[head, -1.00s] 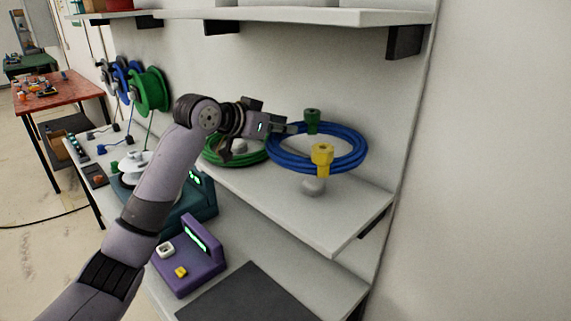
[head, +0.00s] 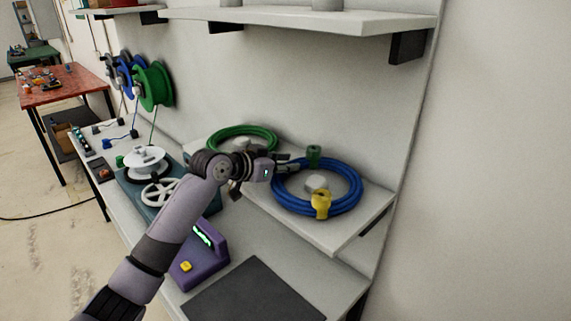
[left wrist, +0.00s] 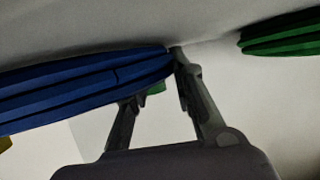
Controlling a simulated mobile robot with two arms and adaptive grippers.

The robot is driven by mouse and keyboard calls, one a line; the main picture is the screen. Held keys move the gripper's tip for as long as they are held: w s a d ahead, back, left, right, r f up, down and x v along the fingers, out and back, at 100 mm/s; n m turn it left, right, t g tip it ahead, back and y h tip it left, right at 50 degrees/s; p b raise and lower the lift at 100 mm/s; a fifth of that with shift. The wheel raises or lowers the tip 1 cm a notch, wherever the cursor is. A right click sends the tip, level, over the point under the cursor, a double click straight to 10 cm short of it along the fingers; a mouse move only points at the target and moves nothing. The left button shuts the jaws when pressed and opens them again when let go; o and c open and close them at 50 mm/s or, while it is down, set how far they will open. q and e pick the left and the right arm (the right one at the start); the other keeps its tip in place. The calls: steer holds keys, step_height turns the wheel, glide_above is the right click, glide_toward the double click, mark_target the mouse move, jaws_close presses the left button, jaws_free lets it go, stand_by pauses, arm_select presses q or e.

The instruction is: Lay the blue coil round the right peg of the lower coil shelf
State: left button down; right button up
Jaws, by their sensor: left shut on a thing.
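The blue coil (head: 348,203), with a green connector (head: 313,155) and a yellow connector (head: 321,204), is level around the right peg (head: 316,182) of the lower coil shelf (head: 338,236). The peg's pale top shows inside the ring. I cannot tell whether the whole ring touches the shelf. My left gripper (head: 287,163) is shut on the coil's far left edge. In the left wrist view the blue coil (left wrist: 80,88) runs up to the fingers (left wrist: 160,85). My right gripper is out of view.
A green coil (head: 262,133) lies around the left peg (head: 241,144), behind my wrist. An upper shelf (head: 300,17) overhangs at the back. Below are a purple device (head: 202,262), a dark mat (head: 255,293) and a teal device with white reels (head: 160,195). The shelf's front right corner is bare.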

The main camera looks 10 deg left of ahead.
arm_select(q)
steer(key=c, duration=1.8)
jaws_free()
steer(key=shift+f, duration=0.1)
steer(key=shift+c, duration=0.2)
steer(key=o, duration=0.4)
steer(key=shift+o, duration=0.4)
steer(key=b+v, duration=0.3)
steer(key=v, duration=0.7)
steer(key=shift+s+a, duration=0.25)
steer(key=shift+s+a+r, duration=0.25)
steer(key=shift+s+r, duration=0.15)
steer(key=shift+s, duration=0.1)
steer(key=shift+s+r, duration=0.1)
